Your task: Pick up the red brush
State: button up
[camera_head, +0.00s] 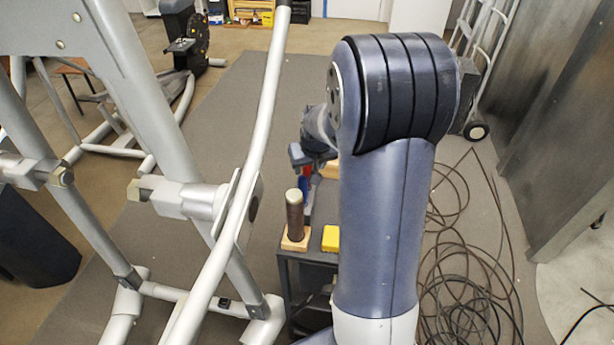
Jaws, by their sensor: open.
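My arm hangs over a small dark cart (298,262), and its upper link blocks much of the view. My gripper (308,162) is low behind the arm, above the cart's far part, and is open. Its fingers are small and partly hidden. A small red patch (297,153) with blue below it shows at the gripper. I cannot tell whether this is the red brush or part of the gripper. No other red brush shows clearly. The part of the cart behind my arm is hidden.
On the cart, a dark upright cylinder (295,215) on a wooden base stands left of a yellow block (330,238). A large grey elliptical frame (165,120) fills the left. Loose cables (470,265) and a hand truck (484,60) are at right.

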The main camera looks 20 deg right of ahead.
jog(key=shift+w+p+x, duration=0.2)
jog(key=shift+p+x, duration=0.2)
jog(key=shift+x, duration=1.75)
jog(key=shift+a+r, duration=0.1)
grip_shut()
